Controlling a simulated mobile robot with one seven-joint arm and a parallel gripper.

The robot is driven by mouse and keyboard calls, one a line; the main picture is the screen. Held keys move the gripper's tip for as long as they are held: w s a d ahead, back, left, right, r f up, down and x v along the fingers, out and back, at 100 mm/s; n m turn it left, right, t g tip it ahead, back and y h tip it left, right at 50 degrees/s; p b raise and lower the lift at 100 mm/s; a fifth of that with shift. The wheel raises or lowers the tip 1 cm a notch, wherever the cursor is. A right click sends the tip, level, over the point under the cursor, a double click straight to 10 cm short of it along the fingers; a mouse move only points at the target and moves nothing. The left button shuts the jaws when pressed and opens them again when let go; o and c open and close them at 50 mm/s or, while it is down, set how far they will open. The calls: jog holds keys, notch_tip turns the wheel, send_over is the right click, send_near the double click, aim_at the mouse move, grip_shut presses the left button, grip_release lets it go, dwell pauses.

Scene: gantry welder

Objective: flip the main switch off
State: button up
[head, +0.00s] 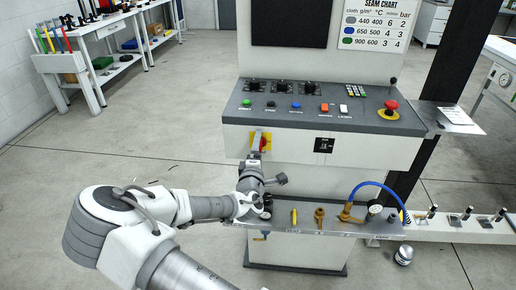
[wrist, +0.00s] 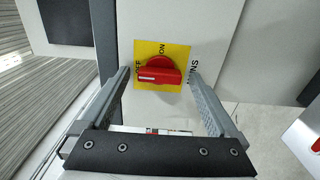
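In the head view the switch (head: 262,141) is on the welder's front, left of centre, partly hidden by my gripper (head: 257,164). In the wrist view my gripper (wrist: 160,78) is open, one finger on each side of the knob. I cannot tell whether either finger touches it.
Above the switch, the control panel (head: 310,104) carries several buttons and a red emergency stop (head: 391,106). Below, a narrow shelf (head: 335,228) holds small fittings, a blue hose (head: 372,184) and a gauge (head: 375,208). Open floor lies to the left.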

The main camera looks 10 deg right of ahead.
jog(key=p+v, duration=0.1)
jog(key=v, duration=1.6)
jog(key=shift+s, duration=0.2)
jog(key=shift+r, duration=0.1)
